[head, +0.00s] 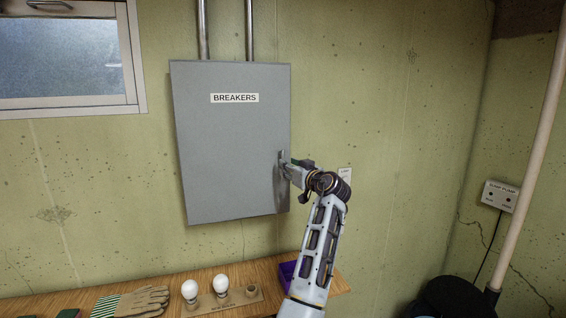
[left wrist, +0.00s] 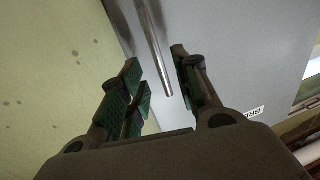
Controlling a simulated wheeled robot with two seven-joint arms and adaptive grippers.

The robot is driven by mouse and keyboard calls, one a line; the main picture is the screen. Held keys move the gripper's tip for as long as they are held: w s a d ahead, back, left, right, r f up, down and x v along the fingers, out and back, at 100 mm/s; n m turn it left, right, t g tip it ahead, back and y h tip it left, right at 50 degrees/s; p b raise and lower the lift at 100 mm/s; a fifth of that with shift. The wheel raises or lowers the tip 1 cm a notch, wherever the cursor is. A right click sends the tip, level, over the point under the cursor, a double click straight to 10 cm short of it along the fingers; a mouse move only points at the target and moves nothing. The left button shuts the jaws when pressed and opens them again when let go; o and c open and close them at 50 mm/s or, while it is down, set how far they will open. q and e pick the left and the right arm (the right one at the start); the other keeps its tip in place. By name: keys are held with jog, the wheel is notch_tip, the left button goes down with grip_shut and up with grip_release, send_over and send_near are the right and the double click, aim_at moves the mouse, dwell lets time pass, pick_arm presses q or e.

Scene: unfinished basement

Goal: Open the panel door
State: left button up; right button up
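The grey breaker panel (head: 225,150), labelled BREAKERS, is on the wall in the head view, and its door looks shut. Its upright metal handle (head: 281,190) is near the door's right edge. My left gripper (head: 289,167) is at the handle's upper part, coming from the right. In the left wrist view the panel face (left wrist: 235,60) is close, and the handle bar (left wrist: 153,45) runs into the space between the spread fingers of my left gripper (left wrist: 163,88). A gap shows beside the bar, so the fingers look open around it. My right gripper is out of view.
A wooden bench (head: 75,300) below the panel holds work gloves (head: 140,301), two light bulbs (head: 220,284) and a purple bin (head: 288,272). A window (head: 65,60) is at upper left. A sump pump box (head: 500,195) and pale pipe (head: 530,150) stand at right.

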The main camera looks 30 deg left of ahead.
pick_arm(q)
jog(key=shift+p+x, duration=0.65)
jog(key=shift+x, duration=1.9)
grip_shut()
